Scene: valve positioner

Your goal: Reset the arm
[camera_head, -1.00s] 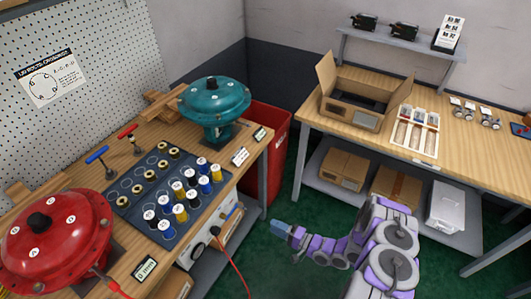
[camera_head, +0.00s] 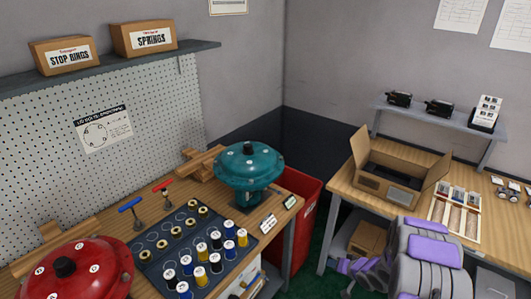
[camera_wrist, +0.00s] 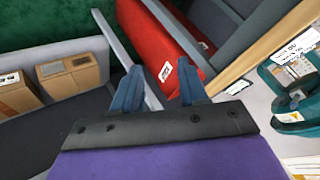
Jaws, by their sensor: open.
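In the wrist view my gripper (camera_wrist: 160,82) is open, with its two blue fingers apart and nothing between them. It is clear of the benches. Beyond the fingers are the red bin (camera_wrist: 160,35) and, at the right, part of the teal valve actuator (camera_wrist: 290,95). In the head view my grey and purple arm (camera_head: 430,255) is at the lower right, in front of the right bench.
The left bench holds a red actuator (camera_head: 75,275), the teal actuator (camera_head: 248,170), spools on a dark mat (camera_head: 150,255) and T-handle tools. The red bin (camera_head: 305,220) stands between the benches. The right bench (camera_head: 345,175) carries an open cardboard box (camera_head: 390,180).

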